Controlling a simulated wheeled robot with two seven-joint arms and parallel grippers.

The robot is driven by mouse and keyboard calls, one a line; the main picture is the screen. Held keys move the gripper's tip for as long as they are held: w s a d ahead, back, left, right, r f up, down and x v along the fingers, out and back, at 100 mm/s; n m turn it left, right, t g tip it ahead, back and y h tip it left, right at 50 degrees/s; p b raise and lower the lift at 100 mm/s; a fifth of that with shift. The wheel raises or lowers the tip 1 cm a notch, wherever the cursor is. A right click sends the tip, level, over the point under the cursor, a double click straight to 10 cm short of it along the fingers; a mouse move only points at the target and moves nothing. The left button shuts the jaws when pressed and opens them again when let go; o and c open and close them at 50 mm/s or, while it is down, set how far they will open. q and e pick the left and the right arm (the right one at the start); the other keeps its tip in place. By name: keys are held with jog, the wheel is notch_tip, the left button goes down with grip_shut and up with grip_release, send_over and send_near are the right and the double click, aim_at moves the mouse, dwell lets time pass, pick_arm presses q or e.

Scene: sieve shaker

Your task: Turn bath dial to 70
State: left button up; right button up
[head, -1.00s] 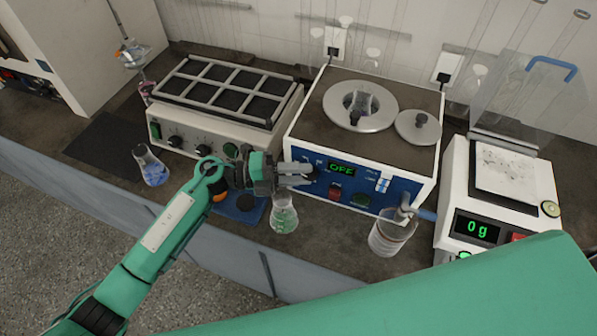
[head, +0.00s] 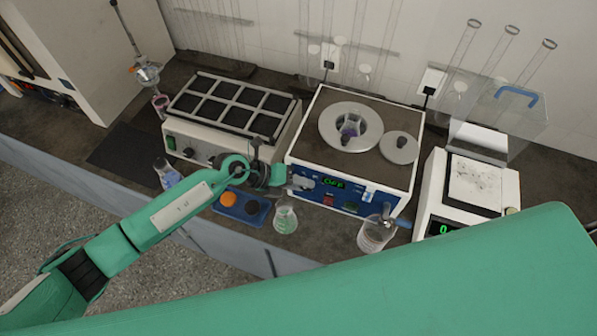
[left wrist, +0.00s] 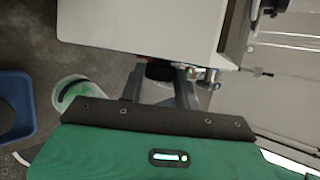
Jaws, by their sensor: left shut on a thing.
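My left gripper (head: 301,183) is at the left end of the panel and covers the dial in the head view. In the left wrist view a dark round knob, the bath dial (left wrist: 159,70), sits between the two fingers of my left gripper (left wrist: 160,86), which are shut on it. The dial's marks and setting are hidden.
A flask of green liquid (head: 286,220) stands just below the left gripper. A blue tray (head: 241,207) with an orange item is left of it. A beaker (head: 372,237) stands before the bath's right side. A balance (head: 435,190) is to the right, a hotplate-like block (head: 190,147) to the left.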

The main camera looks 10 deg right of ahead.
pick_arm(q)
jog(key=d+m+t+y+b, duration=0.1)
jog(key=t+y, duration=0.3)
jog(key=y, duration=0.1)
jog(key=s+d+m+t+y+b, duration=0.1)
jog(key=m+t+y+b, duration=0.1)
jog(key=t+y, duration=0.2)
jog(key=s+d+m+t+y+b, duration=0.1)
jog(key=t+y, duration=0.3)
jog(key=y, duration=0.4)
jog(key=shift+f+m+b, duration=0.15)
jog(key=shift+m+b, duration=0.25)
jog(key=shift+b, duration=0.1)
jog(key=shift+f, duration=0.1)
dwell(0.5)
